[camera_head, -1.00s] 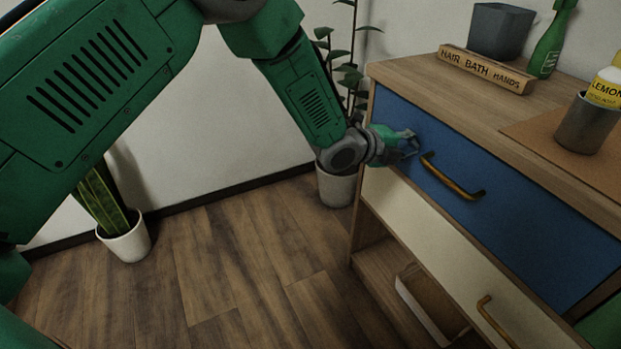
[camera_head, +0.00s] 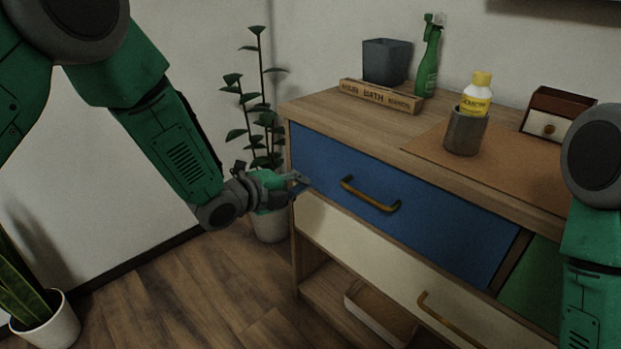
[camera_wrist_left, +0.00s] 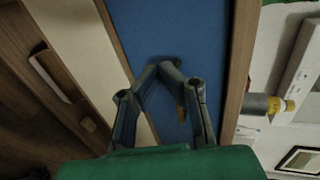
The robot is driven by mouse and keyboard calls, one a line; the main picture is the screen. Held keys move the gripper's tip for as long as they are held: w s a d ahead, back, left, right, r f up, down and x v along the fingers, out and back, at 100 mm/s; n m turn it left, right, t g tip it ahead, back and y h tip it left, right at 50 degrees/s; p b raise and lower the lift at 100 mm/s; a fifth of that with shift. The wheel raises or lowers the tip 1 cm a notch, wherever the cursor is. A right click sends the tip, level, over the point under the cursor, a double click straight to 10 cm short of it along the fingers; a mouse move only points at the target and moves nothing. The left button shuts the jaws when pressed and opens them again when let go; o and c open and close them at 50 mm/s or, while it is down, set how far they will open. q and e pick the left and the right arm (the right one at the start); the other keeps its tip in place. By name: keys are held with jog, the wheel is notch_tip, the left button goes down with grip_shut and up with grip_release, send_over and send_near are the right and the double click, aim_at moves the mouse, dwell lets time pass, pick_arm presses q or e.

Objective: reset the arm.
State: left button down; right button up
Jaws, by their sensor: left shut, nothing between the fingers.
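My left arm comes in from the left in the head view. Its gripper (camera_head: 301,183) is at the left end of the blue drawer front (camera_head: 330,165), to the left of the brass handle (camera_head: 370,196) and apart from it. The left wrist view shows the fingers (camera_wrist_left: 168,66) meeting at the tips with nothing between them, in front of the blue drawer front (camera_wrist_left: 150,30). The handle (camera_wrist_left: 181,95) is partly hidden behind the fingers there. Part of my right arm (camera_head: 592,230) shows at the right edge of the head view; its gripper is out of view.
The wooden cabinet (camera_head: 300,108) bears a grey bin (camera_head: 386,61), a lettered block (camera_head: 380,96), a green spray bottle (camera_head: 428,60), a cup (camera_head: 465,132) with a yellow-capped bottle (camera_head: 476,93), and a small box (camera_head: 556,114). Potted plants stand beside it (camera_head: 268,226) and at lower left (camera_head: 48,325).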

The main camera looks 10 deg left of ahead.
pick_arm(q)
jog(key=s+a+f+n+g+y+p, duration=0.2)
jog(key=s+a+f+n, duration=0.35)
jog(key=s, duration=0.35)
jog(key=s+a+f+n+g+y+p, duration=0.25)
jog(key=s+a+f+n, duration=0.25)
jog(key=s+f+n, duration=0.3)
jog(key=s+a+f+n+g+y+p, duration=0.1)
jog(key=s+a+n+g, duration=0.1)
jog(key=s, duration=0.6)
jog(key=s+a+n+g+y+p, duration=0.1)
jog(key=s+a+n+g+y, duration=0.1)
jog(key=s+n, duration=0.3)
jog(key=s+a+f+n+g+y+p, duration=0.1)
jog(key=s+a+n+g, duration=0.1)
jog(key=s, duration=1)
jog(key=shift+a+f+n+p, duration=0.35)
jog(key=shift+a+n, duration=0.4)
jog(key=shift+n, duration=0.5)
jog(key=shift+d, duration=0.15)
